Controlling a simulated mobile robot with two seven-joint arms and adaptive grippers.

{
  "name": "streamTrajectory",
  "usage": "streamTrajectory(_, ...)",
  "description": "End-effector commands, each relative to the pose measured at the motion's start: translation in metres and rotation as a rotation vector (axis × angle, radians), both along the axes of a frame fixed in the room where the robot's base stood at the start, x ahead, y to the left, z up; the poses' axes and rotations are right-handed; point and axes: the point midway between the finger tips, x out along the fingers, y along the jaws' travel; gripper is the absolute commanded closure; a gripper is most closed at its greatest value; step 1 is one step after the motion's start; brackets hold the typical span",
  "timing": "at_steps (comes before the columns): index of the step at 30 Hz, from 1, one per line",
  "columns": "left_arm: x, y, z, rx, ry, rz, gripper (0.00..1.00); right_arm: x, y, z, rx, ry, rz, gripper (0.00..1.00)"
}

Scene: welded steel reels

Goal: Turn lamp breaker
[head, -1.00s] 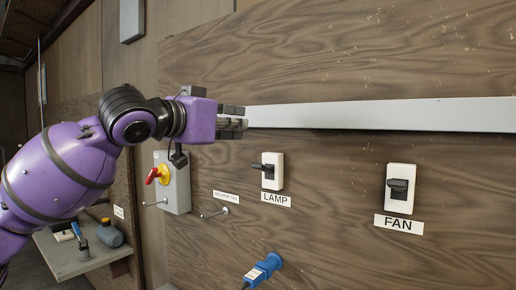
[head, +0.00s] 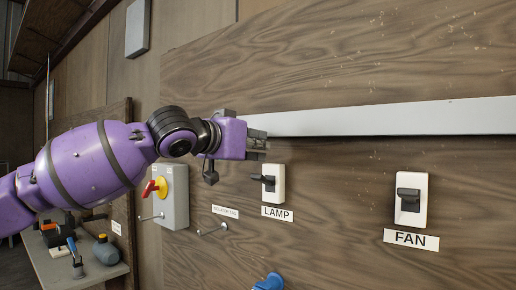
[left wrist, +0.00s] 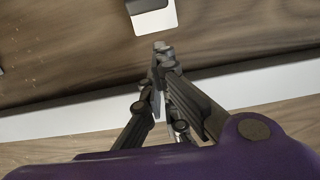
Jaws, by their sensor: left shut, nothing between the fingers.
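The lamp breaker (head: 279,183) is a white plate with a dark lever, mounted on the wood panel above a LAMP label (head: 277,213). Its lever (head: 264,180) sticks out to the left. My left gripper (head: 262,150) is shut and empty, just above and left of the breaker, apart from it in the picture. In the left wrist view the shut fingers (left wrist: 163,52) point toward a white plate (left wrist: 150,17) with a dark part, cut off at the top edge. My right gripper is not in view.
A fan breaker (head: 410,200) with a FAN label (head: 411,239) is to the right. A pale horizontal rail (head: 400,118) crosses the panel above. A grey box with a red and yellow switch (head: 158,187), a hook (head: 211,229) and a blue plug (head: 270,282) are nearby.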

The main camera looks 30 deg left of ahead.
Motion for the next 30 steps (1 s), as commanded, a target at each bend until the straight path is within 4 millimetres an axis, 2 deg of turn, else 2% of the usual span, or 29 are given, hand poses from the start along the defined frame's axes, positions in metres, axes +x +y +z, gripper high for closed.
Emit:
streamTrajectory(1, -0.007, -0.001, 0.005, -0.004, -0.009, -0.004, 1.00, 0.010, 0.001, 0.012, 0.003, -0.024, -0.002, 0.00)
streamTrajectory(7, -0.016, 0.000, -0.007, -0.004, -0.013, -0.002, 1.00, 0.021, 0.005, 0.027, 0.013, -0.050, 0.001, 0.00)
streamTrajectory(12, -0.020, 0.001, -0.019, -0.001, -0.011, -0.001, 1.00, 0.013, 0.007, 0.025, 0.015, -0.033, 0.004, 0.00)
streamTrajectory(18, -0.020, 0.001, -0.024, -0.001, -0.010, 0.000, 1.00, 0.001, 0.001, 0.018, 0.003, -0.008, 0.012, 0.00)
streamTrajectory(30, -0.018, -0.002, -0.026, -0.001, -0.016, -0.002, 1.00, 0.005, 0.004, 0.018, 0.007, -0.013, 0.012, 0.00)
